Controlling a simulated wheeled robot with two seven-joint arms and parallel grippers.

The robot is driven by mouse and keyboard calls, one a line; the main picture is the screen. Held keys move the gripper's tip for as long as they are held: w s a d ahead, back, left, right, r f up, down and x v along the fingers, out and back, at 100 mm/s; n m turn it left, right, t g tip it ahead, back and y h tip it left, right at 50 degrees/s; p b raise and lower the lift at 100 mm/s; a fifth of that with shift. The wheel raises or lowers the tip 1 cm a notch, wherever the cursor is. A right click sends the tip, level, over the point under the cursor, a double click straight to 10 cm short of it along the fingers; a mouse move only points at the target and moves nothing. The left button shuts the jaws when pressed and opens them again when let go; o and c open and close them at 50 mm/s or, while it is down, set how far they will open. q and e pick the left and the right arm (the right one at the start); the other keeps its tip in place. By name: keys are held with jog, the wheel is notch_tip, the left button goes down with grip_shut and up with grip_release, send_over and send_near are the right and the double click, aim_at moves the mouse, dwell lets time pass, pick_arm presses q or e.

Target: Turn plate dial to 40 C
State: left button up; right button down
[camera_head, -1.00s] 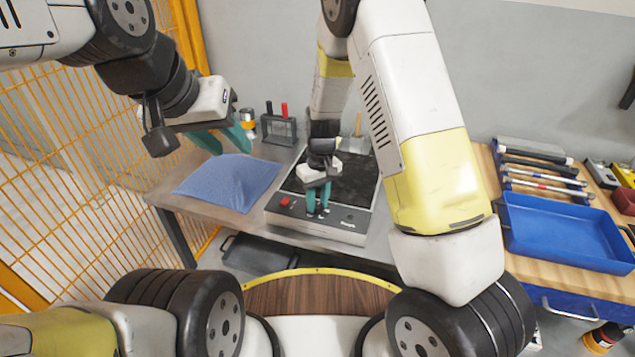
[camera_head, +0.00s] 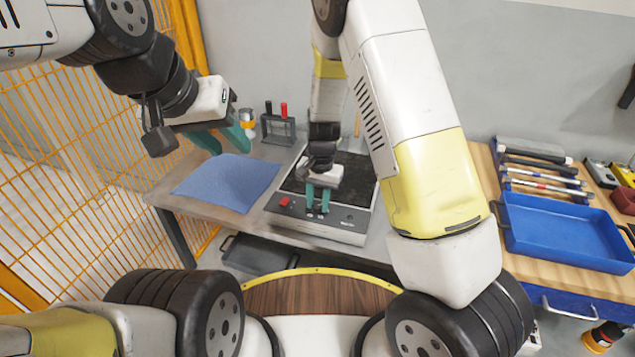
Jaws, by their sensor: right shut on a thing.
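The hot plate (camera_head: 350,226) stands on the grey table, with a dark top and a dark front panel. The panel carries a red switch (camera_head: 284,202) at its left. My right gripper (camera_head: 317,209) points down at the middle of the panel, its teal fingers shut on the plate dial, which they mostly hide. I cannot read the dial's setting. My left gripper (camera_head: 224,143) is open and empty, in the air above the back left of the table, beyond the blue cloth.
A blue cloth (camera_head: 228,182) lies left of the plate. A small rack with red and black handles (camera_head: 278,128) stands at the back. To the right are a blue tray (camera_head: 565,232) and several hammers (camera_head: 540,170). An orange mesh fence (camera_head: 70,160) borders the left.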

aim_at(319, 206)
jog(key=shift+m, duration=1)
jog(key=c, duration=1.1)
grip_release()
jog(key=shift+r, duration=0.1)
notch_tip(319, 206, up, 8)
jog(key=shift+s+d+f, duration=0.1)
jog(key=shift+f, duration=0.15)
jog(key=shift+r, duration=0.1)
